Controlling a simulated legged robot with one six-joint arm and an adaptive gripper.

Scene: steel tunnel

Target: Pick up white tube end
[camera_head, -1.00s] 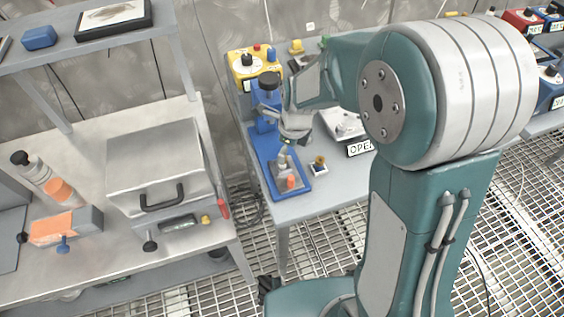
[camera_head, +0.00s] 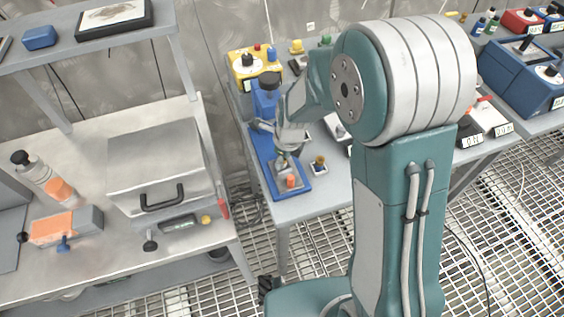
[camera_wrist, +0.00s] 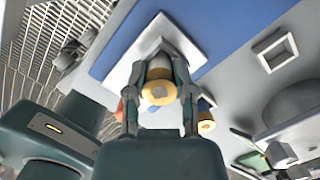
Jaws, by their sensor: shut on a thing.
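In the head view my gripper (camera_head: 283,152) points down over the blue stand's base (camera_head: 262,160). The tube end is mostly hidden there by the gripper. I cannot tell whether it touches the plate.
An orange knob (camera_head: 291,181) is close beside the gripper. A small brass-topped piece (camera_head: 319,162) stands right of the blue base. The blue upright (camera_head: 265,95) and a yellow box (camera_head: 250,64) are behind. A steel bench with a metal box (camera_head: 155,165) is at left.

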